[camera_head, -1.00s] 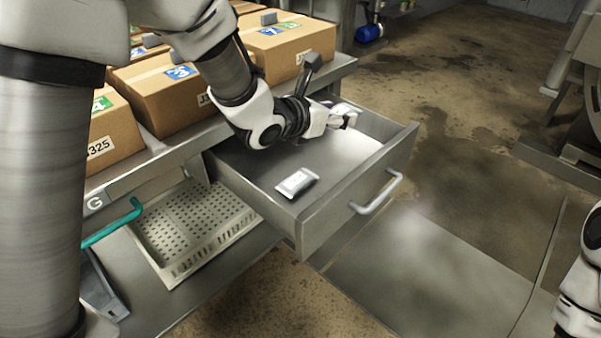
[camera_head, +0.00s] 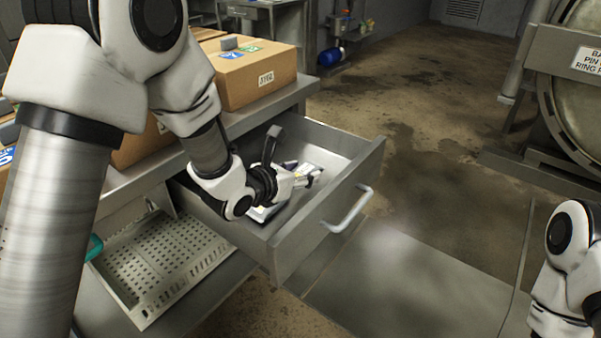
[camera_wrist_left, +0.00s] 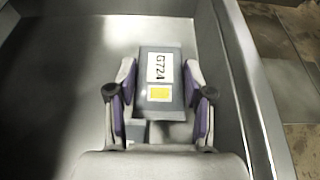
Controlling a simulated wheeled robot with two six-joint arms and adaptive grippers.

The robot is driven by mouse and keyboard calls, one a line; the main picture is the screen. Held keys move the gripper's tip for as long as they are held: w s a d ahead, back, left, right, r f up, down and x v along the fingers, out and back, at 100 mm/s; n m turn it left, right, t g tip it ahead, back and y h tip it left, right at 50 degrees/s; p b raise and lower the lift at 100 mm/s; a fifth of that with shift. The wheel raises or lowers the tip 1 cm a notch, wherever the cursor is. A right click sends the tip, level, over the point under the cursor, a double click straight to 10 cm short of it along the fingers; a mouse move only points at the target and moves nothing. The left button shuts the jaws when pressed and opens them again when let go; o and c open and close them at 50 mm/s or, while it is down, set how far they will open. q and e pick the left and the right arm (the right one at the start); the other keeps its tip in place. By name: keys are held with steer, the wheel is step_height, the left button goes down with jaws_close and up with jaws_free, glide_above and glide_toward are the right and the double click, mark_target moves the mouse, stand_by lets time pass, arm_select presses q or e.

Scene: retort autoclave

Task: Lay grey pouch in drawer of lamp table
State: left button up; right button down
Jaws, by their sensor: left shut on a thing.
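My left gripper (camera_head: 308,178) reaches down into the open drawer (camera_head: 330,205) of the metal table. A pale packet (camera_head: 265,213) lies in the drawer, partly hidden under my left wrist. My right gripper is out of view; only part of my right arm shows at lower right.
Cardboard boxes (camera_head: 255,75) stand on the tabletop behind the drawer. A perforated tray (camera_head: 165,255) is on the lower shelf. The drawer's front with its handle (camera_head: 348,210) faces open floor. A large round machine (camera_head: 580,75) stands at upper right.

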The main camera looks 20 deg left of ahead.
arm_select(q)
steer(key=shift+f+b, duration=0.35)
steer(key=o, duration=1.2)
steer(key=shift+o, duration=0.2)
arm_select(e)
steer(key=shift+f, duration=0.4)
arm_select(q)
steer(key=shift+r, duration=0.1)
